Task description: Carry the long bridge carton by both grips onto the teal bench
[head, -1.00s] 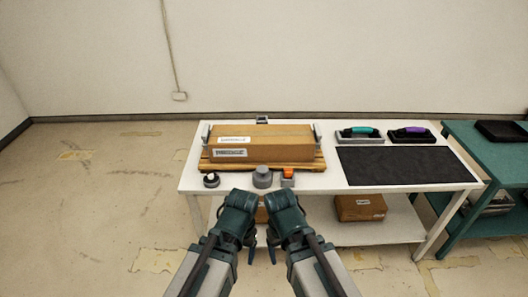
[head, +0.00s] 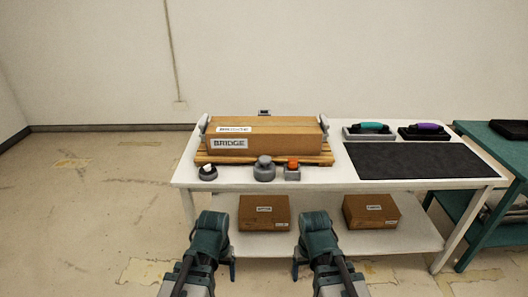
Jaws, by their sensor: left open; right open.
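The long bridge carton (head: 275,143) is brown, with white labels reading BRIDGE. It lies on a wooden pallet (head: 215,158) on the left part of the white table (head: 330,179). A grey grip stands at each end, the left grip (head: 203,124) and the right grip (head: 324,126). The teal bench (head: 480,146) is at the right edge, partly out of view. My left gripper (head: 233,268) and my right gripper (head: 296,267) are open and empty, low in front of the table, well short of the carton. Their fingers show only partly.
A small round device (head: 208,172), a grey knob (head: 264,168) and an orange-topped block (head: 292,169) stand before the pallet. Two small cartons (head: 264,212) (head: 370,211) sit on the lower shelf.

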